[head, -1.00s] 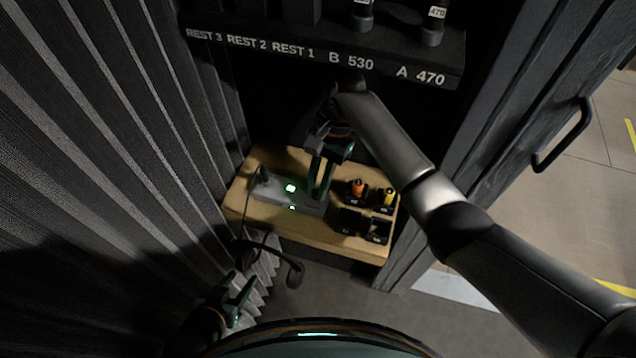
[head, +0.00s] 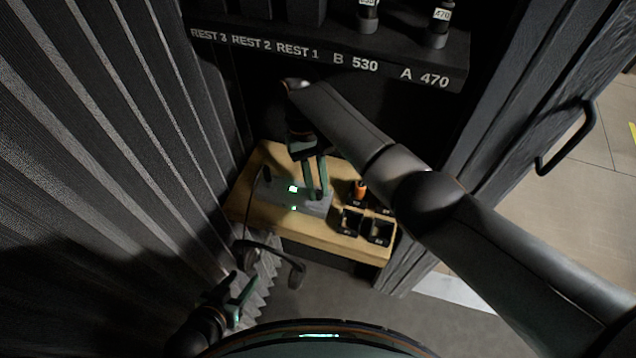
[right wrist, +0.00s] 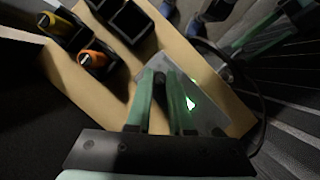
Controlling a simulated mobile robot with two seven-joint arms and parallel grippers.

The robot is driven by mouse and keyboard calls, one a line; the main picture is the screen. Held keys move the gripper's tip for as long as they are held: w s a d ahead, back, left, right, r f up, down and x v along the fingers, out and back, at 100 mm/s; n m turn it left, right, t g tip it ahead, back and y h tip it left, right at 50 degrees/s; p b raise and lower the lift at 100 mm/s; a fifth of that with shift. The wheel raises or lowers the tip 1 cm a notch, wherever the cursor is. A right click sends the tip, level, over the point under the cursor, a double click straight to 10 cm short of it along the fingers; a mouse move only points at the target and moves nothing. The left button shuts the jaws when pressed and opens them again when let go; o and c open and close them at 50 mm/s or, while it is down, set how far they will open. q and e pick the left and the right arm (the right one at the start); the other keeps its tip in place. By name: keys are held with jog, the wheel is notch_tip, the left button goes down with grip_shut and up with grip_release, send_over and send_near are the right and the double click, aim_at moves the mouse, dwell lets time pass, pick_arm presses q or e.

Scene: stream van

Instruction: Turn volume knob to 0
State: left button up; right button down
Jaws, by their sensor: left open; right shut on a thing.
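A grey box (head: 268,190) with green lit displays lies on the wooden shelf (head: 250,219); it also shows in the right wrist view (right wrist: 208,88). My right gripper (head: 317,194) points down at the right part of the box. In the right wrist view its green fingers (right wrist: 166,88) are closed on a small dark knob (right wrist: 159,88) on the box's top. The knob's markings and pointer are not readable. A dark stub (head: 267,173) stands at the box's left end. My left gripper (head: 240,300) is open and empty, low at the left, away from the box.
Black holders (head: 350,221) stand right of the box, one with an orange item (head: 360,189); a yellow item (right wrist: 48,22) shows in the right wrist view. A labelled rack (head: 400,68) overhangs the back. A dark curved hoop (head: 292,272) hangs in front. Ribbed wall lies left.

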jog(key=n+h, duration=0.1)
jog(key=n, duration=0.1)
jog(key=n+t, duration=0.1)
jog(key=n, duration=0.2)
jog(key=shift+s+a+n+h, duration=0.1)
jog(key=shift+a+n+h, duration=0.05)
jog(key=shift+n+h, duration=0.2)
jog(key=shift+s+n+t+h, duration=0.1)
jog(key=shift+n+t+h, duration=0.25)
jog(key=shift+n, duration=0.75)
jog(key=shift+n+t+h, duration=0.1)
jog(key=shift+n+t, duration=0.45)
jog(key=shift+n, duration=0.5)
jog(key=c, duration=0.8)
grip_release()
jog(key=shift+r, duration=0.1)
